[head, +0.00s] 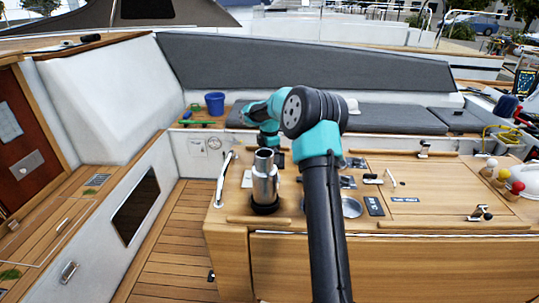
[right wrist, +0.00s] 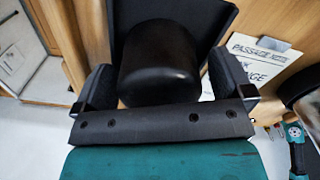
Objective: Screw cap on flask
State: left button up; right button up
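The steel flask (head: 266,180) stands upright on the wooden table in the head view, with a narrower top and a black ring at its base. No cap shows on it. One of my arms crosses the middle of the head view, passing just right of the flask; its gripper is hidden there. In the right wrist view, a smooth black cylinder, apparently the cap (right wrist: 160,62), lies between the black fingers of my right gripper (right wrist: 160,82). The fingers appear to press on both its sides. My left gripper is not in view.
A metal rail (head: 222,178) stands at the table's left edge. Fittings and a round metal dish (head: 351,207) lie right of the arm; a winch-like fitting (head: 480,213) is further right. A blue bucket (head: 215,103) stands behind. A written note (right wrist: 262,55) shows in the wrist view.

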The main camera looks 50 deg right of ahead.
jog(key=c, duration=0.8)
notch_tip(320, 180, up, 10)
dwell(0.4)
dwell(0.4)
